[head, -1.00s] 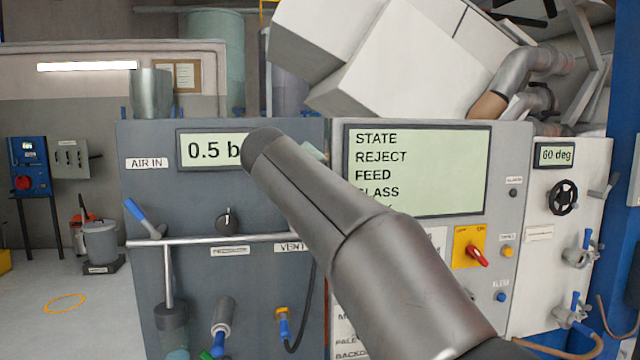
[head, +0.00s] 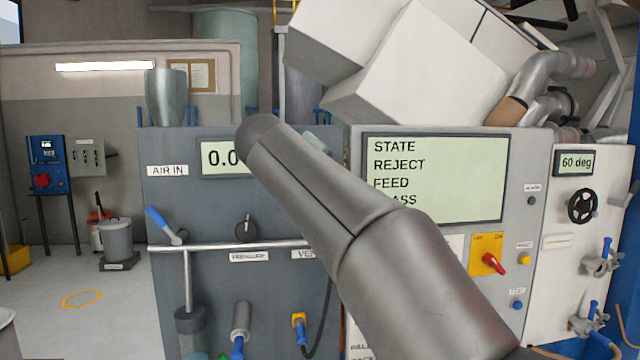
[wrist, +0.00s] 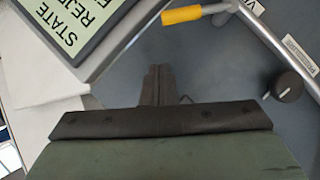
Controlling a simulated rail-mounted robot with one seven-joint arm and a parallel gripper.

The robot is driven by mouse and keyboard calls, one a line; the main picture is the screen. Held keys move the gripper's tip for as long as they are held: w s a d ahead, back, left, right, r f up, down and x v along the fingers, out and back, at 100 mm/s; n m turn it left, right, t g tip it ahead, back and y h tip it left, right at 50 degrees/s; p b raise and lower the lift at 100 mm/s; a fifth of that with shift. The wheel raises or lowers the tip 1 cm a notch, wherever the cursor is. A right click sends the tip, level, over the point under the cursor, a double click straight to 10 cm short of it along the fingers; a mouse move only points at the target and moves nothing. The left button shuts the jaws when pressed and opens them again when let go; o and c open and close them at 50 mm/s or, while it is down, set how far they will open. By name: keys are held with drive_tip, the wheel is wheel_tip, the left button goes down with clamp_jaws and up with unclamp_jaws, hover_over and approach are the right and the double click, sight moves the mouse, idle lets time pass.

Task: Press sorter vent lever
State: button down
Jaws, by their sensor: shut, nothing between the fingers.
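The vent lever (wrist: 181,15), with a yellow grip on a silver rod, shows at the top of the wrist view, close to a partly cut-off label starting with "V". In the head view my arm hides the lever; only part of the "VENT" label (head: 305,254) shows. My gripper (wrist: 158,68) is shut and empty in the wrist view. Its dark fingertips appear below the yellow grip, with a visible gap in the picture; depth is hard to tell. The gripper fingers are hidden behind my arm in the head view.
A silver rail (head: 220,246) crosses the grey panel, with a black knob (head: 246,228) above it and a blue-handled lever (head: 163,225) at left. The sorter screen (head: 440,180) is right of my arm. A pressure display (head: 222,157) is partly covered.

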drive_tip(key=b+v, duration=0.1)
drive_tip(key=v, duration=0.7)
drive_tip(key=shift+s+d, duration=0.2)
drive_tip(key=shift+d, duration=0.05)
drive_tip(key=s+d+f+m+g, duration=0.1)
drive_tip(key=s+d+f+g, duration=0.1)
drive_tip(key=d+f, duration=0.55)
drive_tip(key=s+d+f+m+g, duration=0.1)
drive_tip(key=s+d+f+g, duration=0.25)
drive_tip(key=f, duration=0.65)
drive_tip(key=s+d+f+m+g, duration=0.1)
drive_tip(key=s+d+f+g, duration=0.1)
drive_tip(key=d+f, duration=0.55)
drive_tip(key=s+d+f+m+g+y, duration=0.1)
drive_tip(key=s+d+f+m+g, duration=0.1)
drive_tip(key=s+f, duration=0.8)
drive_tip(key=s+d+f+m+g+y, duration=0.2)
drive_tip(key=s+d+f+m+g, duration=0.1)
drive_tip(key=s+f, duration=0.7)
wheel_tip(320, 180, down, 2)
drive_tip(key=shift+d+f, duration=0.15)
drive_tip(key=shift+s, duration=0.15)
